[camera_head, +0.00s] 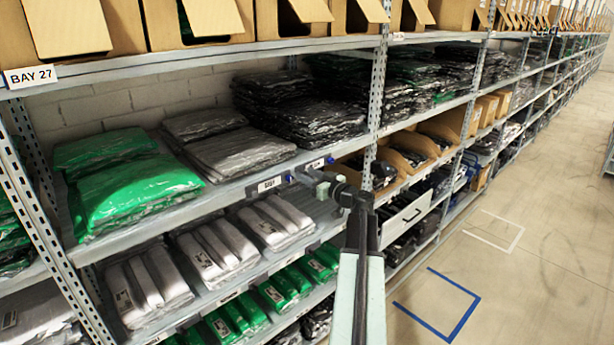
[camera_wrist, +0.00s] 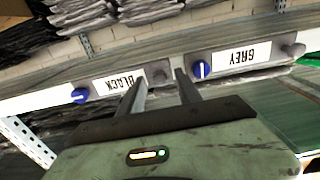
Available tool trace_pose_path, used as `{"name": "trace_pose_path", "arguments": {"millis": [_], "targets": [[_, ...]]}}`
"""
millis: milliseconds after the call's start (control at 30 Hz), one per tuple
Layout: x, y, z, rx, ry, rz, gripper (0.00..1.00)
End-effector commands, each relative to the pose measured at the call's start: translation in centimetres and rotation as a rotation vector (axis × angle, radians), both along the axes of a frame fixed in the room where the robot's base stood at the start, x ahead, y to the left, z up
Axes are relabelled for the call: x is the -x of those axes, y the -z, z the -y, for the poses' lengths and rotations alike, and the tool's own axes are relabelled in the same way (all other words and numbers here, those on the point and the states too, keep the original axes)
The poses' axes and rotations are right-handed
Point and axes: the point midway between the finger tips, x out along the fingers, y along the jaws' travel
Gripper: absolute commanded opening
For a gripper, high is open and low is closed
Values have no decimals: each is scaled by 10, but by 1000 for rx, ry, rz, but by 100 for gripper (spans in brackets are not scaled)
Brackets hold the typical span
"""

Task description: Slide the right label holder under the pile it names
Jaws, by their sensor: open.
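Two label holders sit side by side on the middle shelf's front edge. The GREY holder (camera_head: 269,184) is at the left and the BLACK holder (camera_head: 316,164) at the right in the head view. In the wrist view, which is upside down, the BLACK holder (camera_wrist: 118,84) is left and the GREY holder (camera_wrist: 241,55) right. Each has a blue knob and a grey knob. My gripper (camera_wrist: 160,76) is open, its fingers either side of the BLACK holder's grey knob; contact is unclear. Green (camera_head: 125,180), grey (camera_head: 240,150) and black (camera_head: 320,120) piles lie on that shelf.
The shelf upright (camera_head: 377,105) stands just right of the holders. Bagged white and green garments fill lower shelves, and cardboard bins (camera_head: 200,20) stand above. The aisle floor (camera_head: 510,270) at the right is clear, with blue and white floor markings.

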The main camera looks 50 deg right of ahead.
Motion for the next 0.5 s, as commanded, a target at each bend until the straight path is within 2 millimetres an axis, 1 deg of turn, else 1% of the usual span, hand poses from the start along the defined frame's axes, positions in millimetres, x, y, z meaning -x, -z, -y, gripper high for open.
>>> {"name": "trace_pose_path", "arguments": {"millis": [67,267,300,367,400,433,500], "targets": [[-4,0,1,0,0,0,41],[-4,0,0,0,1,0,41],[-4,0,0,0,1,0,35],[-4,0,0,0,1,0,18],[-4,0,0,0,1,0,7],[-3,0,0,0,1,0,0],[-3,0,0,0,1,0,0]]}}
